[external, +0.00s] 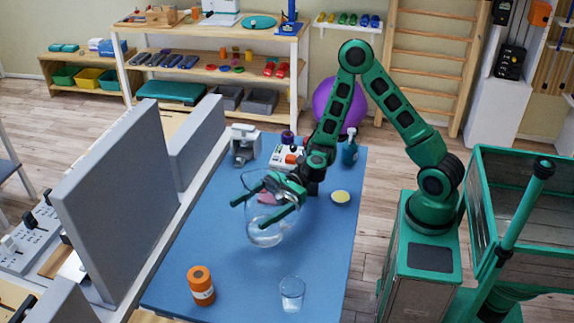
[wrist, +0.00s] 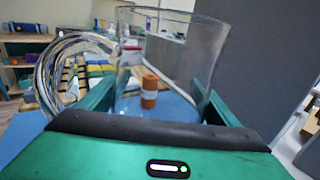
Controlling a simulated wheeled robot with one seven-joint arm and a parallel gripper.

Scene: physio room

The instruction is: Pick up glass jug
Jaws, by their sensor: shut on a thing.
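The clear glass jug (external: 266,226) is between the fingers of my gripper (external: 262,208) over the blue table. My gripper is shut on the jug, with one green finger on each side of its body. In the wrist view the jug (wrist: 165,55) rises between the fingers of my gripper (wrist: 155,100), its curved handle to the left. I cannot tell for sure whether the jug's base touches the table.
On the blue table (external: 225,260), an orange jar (external: 201,285) and a glass tumbler (external: 292,293) stand near the front. A yellow-topped dish (external: 341,197), a teal bottle (external: 350,147) and a white device (external: 245,146) stand farther back. Grey panels (external: 120,200) rise along the left.

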